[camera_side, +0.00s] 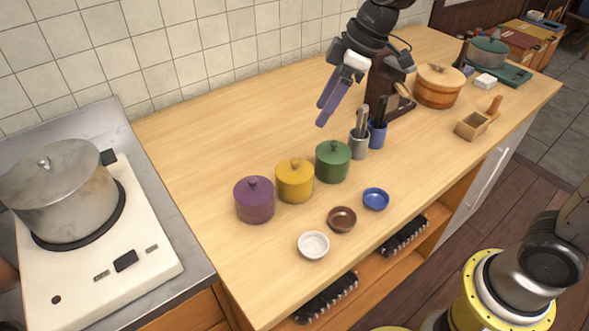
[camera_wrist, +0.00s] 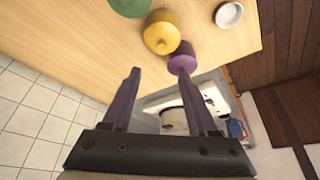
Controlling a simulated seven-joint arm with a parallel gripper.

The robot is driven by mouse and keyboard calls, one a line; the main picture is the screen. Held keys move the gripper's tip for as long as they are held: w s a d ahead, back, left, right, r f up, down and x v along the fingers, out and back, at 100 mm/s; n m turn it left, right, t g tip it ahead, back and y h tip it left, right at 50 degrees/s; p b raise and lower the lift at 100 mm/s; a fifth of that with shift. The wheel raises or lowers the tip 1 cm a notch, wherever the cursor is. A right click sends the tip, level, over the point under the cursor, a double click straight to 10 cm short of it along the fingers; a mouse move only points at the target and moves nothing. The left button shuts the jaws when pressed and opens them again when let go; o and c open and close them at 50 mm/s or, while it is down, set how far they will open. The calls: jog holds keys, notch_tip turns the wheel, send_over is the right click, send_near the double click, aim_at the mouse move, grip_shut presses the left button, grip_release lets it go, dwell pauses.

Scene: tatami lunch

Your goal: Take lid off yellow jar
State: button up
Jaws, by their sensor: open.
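The yellow jar (camera_side: 295,183) stands on the wooden counter between a purple jar (camera_side: 254,203) and a green jar (camera_side: 332,164). Its yellow lid (camera_side: 295,165) with a round knob sits on top. In the wrist view the yellow jar (camera_wrist: 162,36) is beyond my fingertips, near the top, with its knob showing. The purple jar (camera_wrist: 183,60) is close to my right finger's tip in that picture. My gripper (camera_side: 324,113) is open and empty, raised above the counter behind the jars, apart from all of them. Its fingers (camera_wrist: 158,82) are spread wide in the wrist view.
White (camera_side: 313,245), brown (camera_side: 342,219) and blue (camera_side: 376,199) bowls sit in front of the jars. Grey (camera_side: 359,145) and blue (camera_side: 377,134) utensil holders stand right of the green jar. A pot (camera_side: 62,190) sits on the left stove. The counter behind the jars is clear.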

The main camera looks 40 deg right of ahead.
aim_at(295, 160)
jog(key=x, duration=1.3)
jog(key=shift+a+f, duration=0.1)
jog(key=shift+f, duration=0.3)
grip_shut()
